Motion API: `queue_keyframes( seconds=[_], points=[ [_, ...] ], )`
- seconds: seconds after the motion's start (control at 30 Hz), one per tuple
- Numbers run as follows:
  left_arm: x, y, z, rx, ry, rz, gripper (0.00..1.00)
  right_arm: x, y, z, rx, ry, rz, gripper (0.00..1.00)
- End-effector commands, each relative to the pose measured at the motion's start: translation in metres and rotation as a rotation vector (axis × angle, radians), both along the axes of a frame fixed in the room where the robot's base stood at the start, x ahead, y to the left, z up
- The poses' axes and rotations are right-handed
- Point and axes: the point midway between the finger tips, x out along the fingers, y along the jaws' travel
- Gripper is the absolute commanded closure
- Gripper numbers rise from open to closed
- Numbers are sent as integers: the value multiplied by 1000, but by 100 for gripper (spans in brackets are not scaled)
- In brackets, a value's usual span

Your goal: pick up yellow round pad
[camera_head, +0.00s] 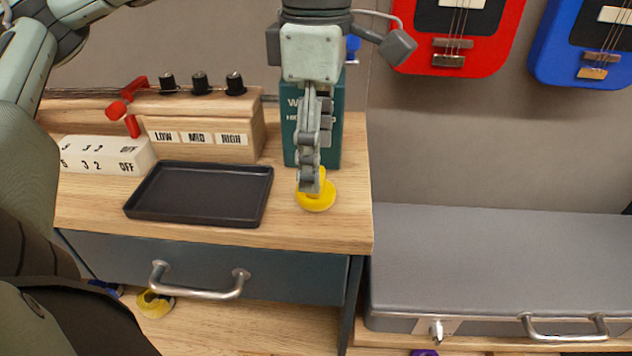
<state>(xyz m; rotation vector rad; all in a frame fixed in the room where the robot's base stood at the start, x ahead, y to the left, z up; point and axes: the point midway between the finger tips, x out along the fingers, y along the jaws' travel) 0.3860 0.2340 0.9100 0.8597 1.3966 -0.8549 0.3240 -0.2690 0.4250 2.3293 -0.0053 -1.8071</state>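The yellow round pad (318,201) lies on the wooden counter top, right of the black tray and near the front right corner. My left gripper (311,186) points down from the top of the picture, with its fingertips over the middle of the pad, seeming to touch its raised part. The fingers are seen edge-on and overlap, so I cannot tell whether they are open or shut on it. The fingers hide part of the pad. My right gripper is not in view.
A black tray (136,207) lies left of the pad. A dark green box (330,140) stands close behind the gripper. A wooden knob panel (256,124) and white switch block (92,157) stand at the back left. A grey case (490,260) is at right. Another yellow round item (153,304) lies below.

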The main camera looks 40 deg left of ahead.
Motion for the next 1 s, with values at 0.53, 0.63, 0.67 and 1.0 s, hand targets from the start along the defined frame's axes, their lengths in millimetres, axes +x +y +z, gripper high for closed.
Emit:
queue_keyframes(
  seconds=[0.53,0.63,0.67,1.0],
  points=[
    [4,5,-54,-3,0,0,29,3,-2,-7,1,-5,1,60],
    [4,5,-54,-3,0,0,29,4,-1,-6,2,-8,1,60],
    [4,5,-54,-3,0,0,31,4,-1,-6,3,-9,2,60],
    [4,5,-54,-4,0,0,73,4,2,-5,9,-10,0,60]
  ],
)
